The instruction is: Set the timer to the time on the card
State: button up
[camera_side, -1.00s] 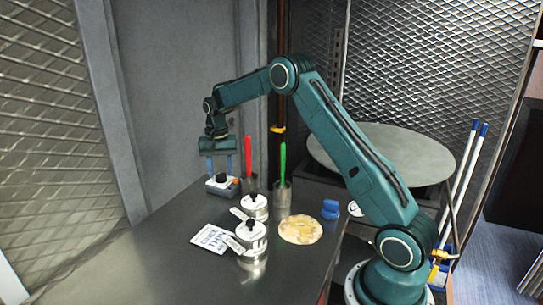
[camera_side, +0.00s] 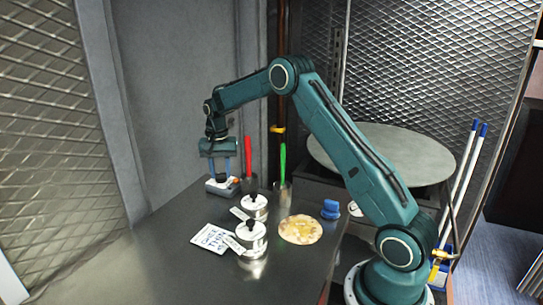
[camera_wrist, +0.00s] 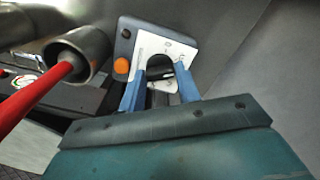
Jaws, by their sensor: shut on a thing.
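The timer (camera_side: 214,189) is a small pale box at the far end of the steel counter. In the wrist view the timer (camera_wrist: 152,42) shows a white face, a dark rim and an orange button. My gripper (camera_side: 221,174) points down over it with two blue fingers. In the wrist view my gripper (camera_wrist: 161,70) is shut on the timer's dark knob, which the fingers partly hide. The timer's setting cannot be read. The white card (camera_side: 211,239) lies flat near the counter's left edge; its handwritten lines are too small to read surely.
A red-handled tool (camera_side: 248,157) and a green-handled tool (camera_side: 283,162) stand in metal cups right of the timer. Two lidded tins (camera_side: 251,246) stand beside the card. A flatbread (camera_side: 300,229) and a blue object (camera_side: 330,209) lie to the right. The front left counter is clear.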

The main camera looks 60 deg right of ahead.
jog(key=m, duration=0.7)
jog(key=shift+m, duration=0.3)
jog(key=m, duration=0.3)
jog(key=shift+m, duration=2.2)
jog(key=o, duration=0.7)
